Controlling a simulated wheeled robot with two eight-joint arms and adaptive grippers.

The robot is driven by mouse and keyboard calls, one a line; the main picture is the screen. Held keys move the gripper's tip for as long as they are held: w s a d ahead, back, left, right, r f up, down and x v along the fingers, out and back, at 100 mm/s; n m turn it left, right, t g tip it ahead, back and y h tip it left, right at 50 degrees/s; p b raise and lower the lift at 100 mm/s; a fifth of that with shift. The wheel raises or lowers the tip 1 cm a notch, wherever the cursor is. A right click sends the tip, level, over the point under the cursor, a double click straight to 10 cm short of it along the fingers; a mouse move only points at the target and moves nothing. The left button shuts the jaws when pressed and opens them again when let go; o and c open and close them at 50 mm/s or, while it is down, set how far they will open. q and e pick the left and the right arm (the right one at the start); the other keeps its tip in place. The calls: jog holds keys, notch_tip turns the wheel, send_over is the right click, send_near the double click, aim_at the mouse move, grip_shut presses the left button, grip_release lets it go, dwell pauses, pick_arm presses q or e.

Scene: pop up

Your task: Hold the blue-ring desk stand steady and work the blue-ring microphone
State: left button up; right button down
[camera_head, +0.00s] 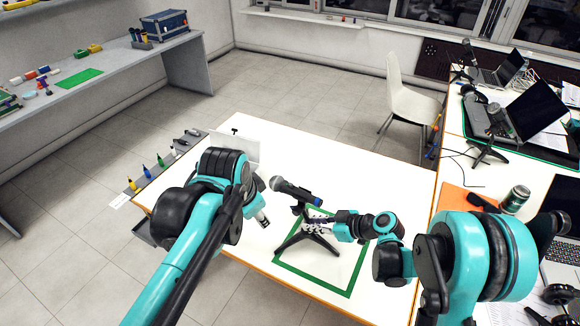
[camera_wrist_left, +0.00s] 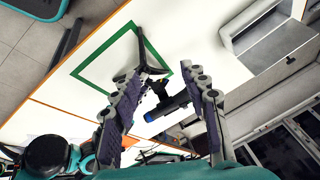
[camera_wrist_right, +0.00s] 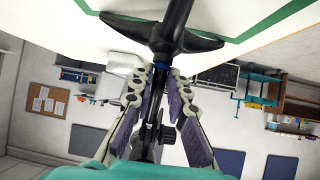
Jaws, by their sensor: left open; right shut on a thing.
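The blue-ring desk stand (camera_head: 293,240) is a black tripod, upright on the white table inside a green outline. My right gripper (camera_head: 318,221) is shut on its post; the right wrist view shows the post (camera_wrist_right: 164,45) between the fingers, with a blue ring just above the fingertips. The blue-ring microphone (camera_head: 290,188) lies tilted at the top of the stand, grey head to the left, blue band to the right. Whether a clip grips it I cannot tell. My left gripper (camera_head: 263,218) is open, left of the stand. In the left wrist view the microphone (camera_wrist_left: 172,105) shows between the open fingers.
The green outline (camera_head: 350,284) marks the table's front right area. A strip with several coloured bottles (camera_head: 146,171) runs along the left edge. A white box (camera_head: 240,147) stands behind the left arm. Another microphone on a tripod (camera_head: 490,145) stands on the right desk, near a can (camera_head: 515,198).

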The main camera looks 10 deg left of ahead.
pick_arm(q)
jog(key=w+d+r+m+g, duration=0.3)
jog(key=w+m, duration=0.5)
jog(key=w, duration=0.1)
jog(key=m+g, duration=0.2)
jog(key=m, duration=0.4)
send_over(288, 185)
jog(key=shift+f, duration=0.2)
jog(key=shift+w+f+m, duration=0.15)
jog(key=shift+f+m, duration=0.05)
jog(key=shift+m, duration=0.1)
notch_tip(288, 185, down, 8)
jog(key=shift+r, duration=0.1)
jog(key=shift+c, duration=0.2)
jog(key=shift+r, duration=0.1)
grip_shut()
jog(key=shift+r, duration=0.4)
jog(key=shift+r, duration=2.65)
